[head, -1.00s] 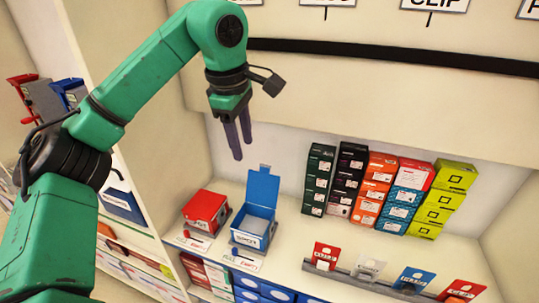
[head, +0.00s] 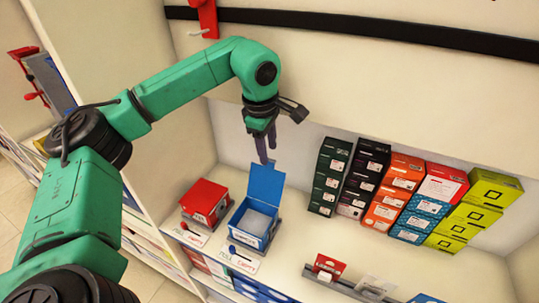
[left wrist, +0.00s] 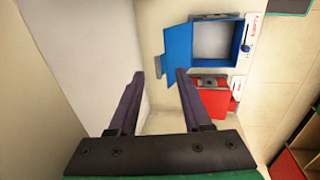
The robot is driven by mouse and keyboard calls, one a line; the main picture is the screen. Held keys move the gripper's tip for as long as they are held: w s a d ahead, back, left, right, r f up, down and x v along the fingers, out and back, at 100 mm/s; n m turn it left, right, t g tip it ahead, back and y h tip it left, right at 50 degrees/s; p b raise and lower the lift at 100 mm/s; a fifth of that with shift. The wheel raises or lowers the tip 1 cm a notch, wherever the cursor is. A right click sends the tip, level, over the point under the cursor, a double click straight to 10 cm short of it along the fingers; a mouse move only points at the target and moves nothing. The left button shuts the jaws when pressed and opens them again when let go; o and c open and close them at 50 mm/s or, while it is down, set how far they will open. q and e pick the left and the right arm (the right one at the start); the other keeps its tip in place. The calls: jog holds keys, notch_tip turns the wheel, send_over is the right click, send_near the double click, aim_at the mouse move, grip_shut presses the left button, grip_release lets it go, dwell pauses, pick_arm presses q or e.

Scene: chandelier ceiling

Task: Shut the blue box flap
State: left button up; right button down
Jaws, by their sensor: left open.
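The blue box (head: 252,226) stands on the shelf with its blue flap (head: 265,184) raised up and back, showing a pale inside. In the left wrist view the open blue box (left wrist: 238,45) is near the top, with its flap (left wrist: 178,54) swung out to the left. My left gripper (head: 265,150) hangs just above and behind the raised flap in the head view. Its two dark fingers (left wrist: 158,78) are apart with nothing between them. I cannot tell whether a fingertip touches the flap. My right gripper is not in view.
A red box (head: 205,200) with its lid shut stands directly left of the blue box. Stacks of coloured cartons (head: 400,195) stand to the right at the back. A rack of cards (head: 340,283) is at the front. Bare shelf lies between.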

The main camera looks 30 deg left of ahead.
aim_at(270, 160)
pick_arm(q)
jog(key=shift+x, duration=1.9)
jog(key=shift+s+d, duration=0.1)
jog(key=shift+s, duration=0.05)
grip_shut()
jog(key=shift+r, duration=0.1)
